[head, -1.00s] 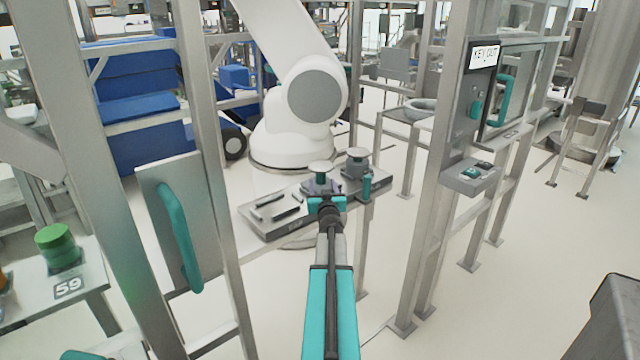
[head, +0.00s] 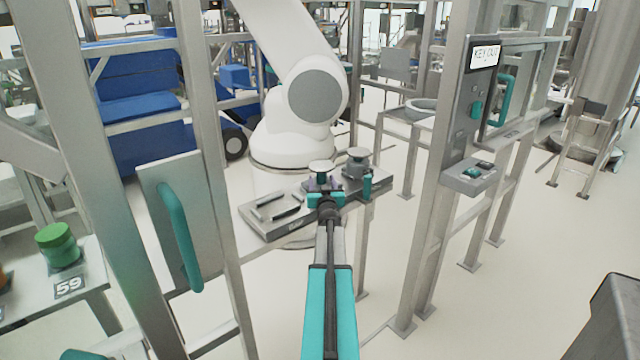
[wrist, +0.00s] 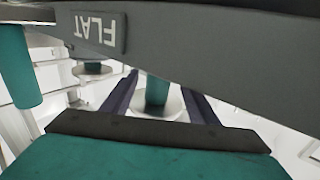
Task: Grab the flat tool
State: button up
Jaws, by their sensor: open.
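The tool bench (head: 262,222) is a grey slab holding several tools. A tool with a pale round disc on top (head: 320,165) and a teal neck stands near its middle. The same teal neck and disc show in the wrist view (wrist: 157,92), by a plate lettered FLAT (wrist: 100,30) on a dark edge. My gripper (head: 323,190) is at this tool, its jaws open. In the wrist view my two dark fingers (wrist: 160,98) appear on either side of the teal neck. I cannot tell whether they touch it.
A second grey disc-topped tool (head: 357,162) and a teal cylinder (head: 367,187) stand to the right. Flat metal pieces (head: 270,207) lie at the left of the bench. Metal frame posts (head: 210,150) rise on both sides. A white robot arm (head: 300,110) stands behind.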

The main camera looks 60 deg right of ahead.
aim_at(321, 180)
jog(key=shift+x, duration=1.8)
jog(key=shift+f, duration=0.1)
jog(key=shift+c, duration=0.2)
grip_shut()
